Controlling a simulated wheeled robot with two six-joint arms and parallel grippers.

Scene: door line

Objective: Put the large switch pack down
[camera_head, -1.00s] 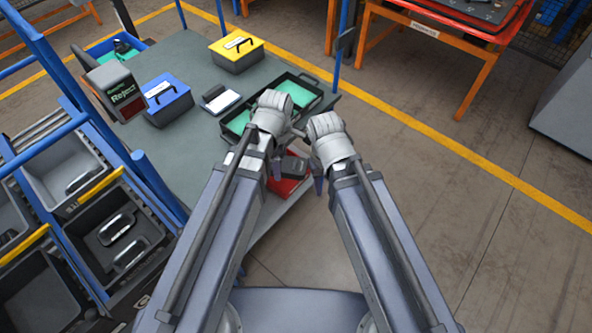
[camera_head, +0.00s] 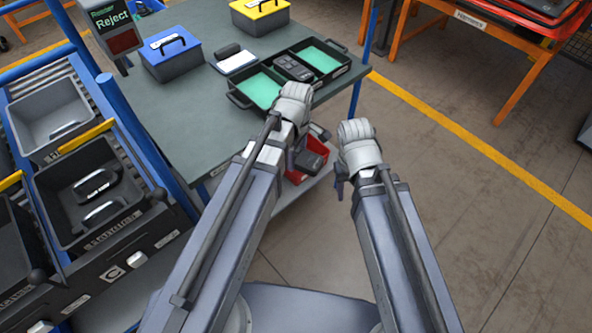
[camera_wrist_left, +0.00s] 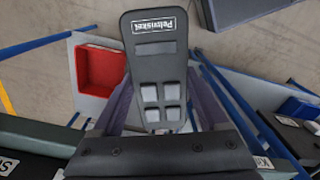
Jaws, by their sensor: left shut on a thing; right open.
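A black switch pack with several grey buttons and a white label (camera_wrist_left: 158,65) fills the middle of the left wrist view. My left gripper (camera_head: 304,138) is shut on it; in the head view the dark pack (camera_head: 309,162) shows below the left wrist, partly hidden. It hangs off the table's front edge, above a red bin. My right gripper (camera_head: 342,181) is open and empty, to the right of the pack. A black tray with green lining (camera_head: 263,91) lies on the table beyond the left gripper. Another dark pack (camera_head: 293,67) sits in its middle.
The grey-green table (camera_head: 190,115) also holds a blue case (camera_head: 171,57), a yellow case (camera_head: 261,18) and a white pad (camera_head: 236,62). A red bin (camera_head: 296,176) is on the lower shelf. Grey crates (camera_head: 50,115) stand on a rack at left. A blue post (camera_head: 364,50) rises at the table's right corner.

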